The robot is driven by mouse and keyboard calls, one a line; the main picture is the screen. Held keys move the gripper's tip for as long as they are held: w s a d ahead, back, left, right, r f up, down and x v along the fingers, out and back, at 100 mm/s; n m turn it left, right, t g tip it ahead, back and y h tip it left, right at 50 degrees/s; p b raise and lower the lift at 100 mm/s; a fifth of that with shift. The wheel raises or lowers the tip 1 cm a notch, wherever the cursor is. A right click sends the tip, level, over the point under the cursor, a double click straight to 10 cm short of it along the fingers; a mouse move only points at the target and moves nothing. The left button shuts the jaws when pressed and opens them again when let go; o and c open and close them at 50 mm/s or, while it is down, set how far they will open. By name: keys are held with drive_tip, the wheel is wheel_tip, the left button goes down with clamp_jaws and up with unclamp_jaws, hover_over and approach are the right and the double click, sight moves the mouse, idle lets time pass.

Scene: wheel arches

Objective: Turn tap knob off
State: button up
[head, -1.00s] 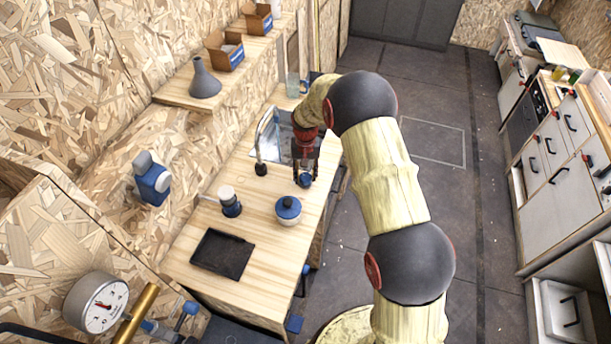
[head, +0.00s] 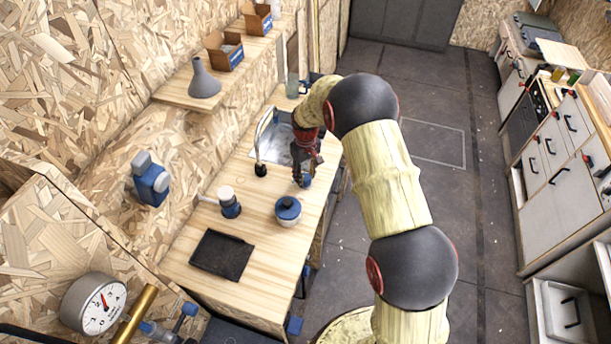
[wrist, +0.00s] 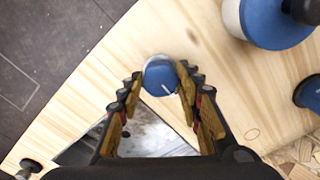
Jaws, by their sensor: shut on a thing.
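The blue tap knob (wrist: 160,77), with a white line on its top, stands on the wooden counter beside the sink (wrist: 150,135). My gripper (wrist: 161,72) is shut on the knob, one finger on each side of it. In the head view my gripper (head: 304,173) is over the counter's right edge, and the knob (head: 306,182) is partly hidden by the fingers. The curved tap spout (head: 259,140) rises just left of my gripper at the sink.
A white pot with a blue lid (head: 288,210) stands close in front of the knob. A blue-and-white bottle-like item (head: 229,203) and a black tray (head: 222,255) are further along the counter. A shelf (head: 175,92) runs along the wall. The floor on the right is clear.

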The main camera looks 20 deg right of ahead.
sight(306, 177)
idle(0.4)
drive_tip(key=o, duration=1)
drive_tip(key=shift+o, duration=0.8)
wheel_tip(306, 177, up, 12)
